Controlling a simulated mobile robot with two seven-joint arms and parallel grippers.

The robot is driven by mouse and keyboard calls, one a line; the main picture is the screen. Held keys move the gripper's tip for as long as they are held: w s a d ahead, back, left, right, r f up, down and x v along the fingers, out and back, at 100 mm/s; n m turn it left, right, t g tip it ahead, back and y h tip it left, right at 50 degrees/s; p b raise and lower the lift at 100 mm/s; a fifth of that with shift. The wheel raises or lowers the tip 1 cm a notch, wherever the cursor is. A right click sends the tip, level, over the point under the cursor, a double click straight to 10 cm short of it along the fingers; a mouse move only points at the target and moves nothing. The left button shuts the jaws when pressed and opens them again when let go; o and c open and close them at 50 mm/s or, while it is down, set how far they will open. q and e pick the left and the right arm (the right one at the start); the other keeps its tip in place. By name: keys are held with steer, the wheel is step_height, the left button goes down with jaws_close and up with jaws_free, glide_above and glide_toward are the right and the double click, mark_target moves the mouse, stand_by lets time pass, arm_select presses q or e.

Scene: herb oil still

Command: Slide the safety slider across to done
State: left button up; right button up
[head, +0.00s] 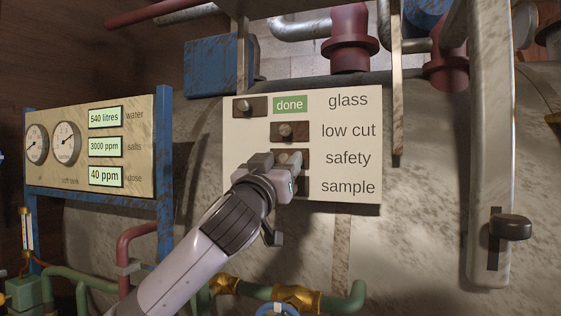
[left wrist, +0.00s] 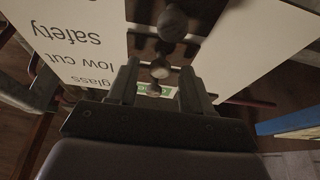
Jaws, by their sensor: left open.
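The cream panel (head: 240,140) has rows labelled glass, low cut, safety and sample. The safety slider (head: 291,158) is a pale knob on a brown plate, left of its label and partly covered by my left gripper (head: 285,172). This gripper is open in front of the safety and sample rows. I cannot tell whether either finger touches the safety slider. A green done sign (head: 290,104) shows in the glass row.
The low cut knob (head: 286,130) is just above the safety slider; the glass slider (head: 248,106) sits further left. A gauge board (head: 140,150) stands left. A grey post with a black handle (head: 511,227) stands right. Pipes (head: 260,292) run below.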

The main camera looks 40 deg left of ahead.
arm_select(q)
jaws_close()
steer(key=a, duration=0.2)
steer(key=s+a+b, duration=0.1)
steer(key=a, duration=0.2)
steer(key=s+a, duration=0.1)
steer(key=a, duration=0.2)
steer(key=shift+a+f+b, duration=0.15)
steer(key=shift+b, duration=0.15)
steer(key=shift+a, duration=0.35)
arm_select(e)
steer(key=shift+w+a+f, duration=0.15)
steer(key=shift+a+f, duration=0.05)
steer(key=shift+f, duration=0.15)
arm_select(q)
jaws_free()
steer(key=shift+s+a, duration=0.1)
steer(key=shift+a, duration=0.1)
arm_select(e)
steer(key=shift+a, duration=0.1)
arm_select(q)
steer(key=shift+d, duration=0.1)
